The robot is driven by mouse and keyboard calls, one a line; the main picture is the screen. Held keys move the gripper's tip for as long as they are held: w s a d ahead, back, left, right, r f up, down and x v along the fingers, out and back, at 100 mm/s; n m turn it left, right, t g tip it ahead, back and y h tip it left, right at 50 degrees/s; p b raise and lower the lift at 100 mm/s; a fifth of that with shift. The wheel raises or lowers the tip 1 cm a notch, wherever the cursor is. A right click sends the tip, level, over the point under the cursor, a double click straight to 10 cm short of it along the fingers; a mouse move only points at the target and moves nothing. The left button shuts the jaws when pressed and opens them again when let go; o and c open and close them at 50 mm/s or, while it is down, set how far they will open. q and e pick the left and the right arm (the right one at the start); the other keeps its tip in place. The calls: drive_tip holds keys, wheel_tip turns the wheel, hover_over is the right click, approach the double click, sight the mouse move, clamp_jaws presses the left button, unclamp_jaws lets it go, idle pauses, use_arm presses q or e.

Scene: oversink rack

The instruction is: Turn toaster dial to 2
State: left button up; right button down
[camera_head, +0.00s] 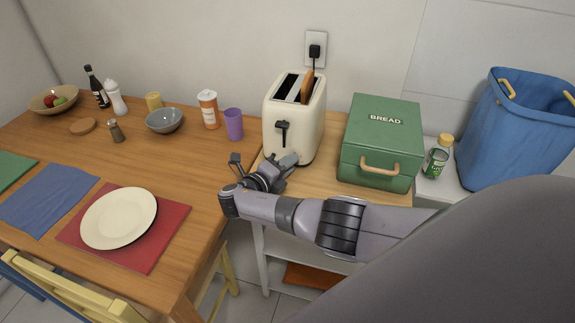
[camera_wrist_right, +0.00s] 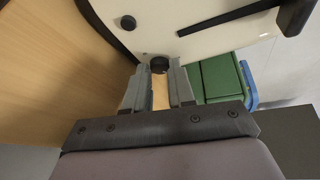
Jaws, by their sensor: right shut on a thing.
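The cream toaster (camera_head: 306,125) stands upright on the small side table, with a slice of bread (camera_head: 307,88) in one slot and a black lever (camera_head: 283,128) on its front. In the right wrist view its white front (camera_wrist_right: 185,25) fills the top, with a small black button (camera_wrist_right: 128,22) and the round black dial (camera_wrist_right: 158,64). My right gripper (camera_head: 280,166) is at the toaster's lower front. In the right wrist view its fingertips (camera_wrist_right: 159,75) are shut on the dial, one on each side. The dial's numbers cannot be read, and the head view hides the dial behind the gripper. My left gripper is out of view.
A purple cup (camera_head: 233,124) stands to the left on the wooden table (camera_head: 190,165). A plate (camera_head: 119,217) lies nearer the front.

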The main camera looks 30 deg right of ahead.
drive_tip(key=c, duration=1)
unclamp_jaws()
drive_tip(key=shift+o, duration=0.2)
drive_tip(key=v, duration=0.7)
drive_tip(key=shift+a, duration=0.15)
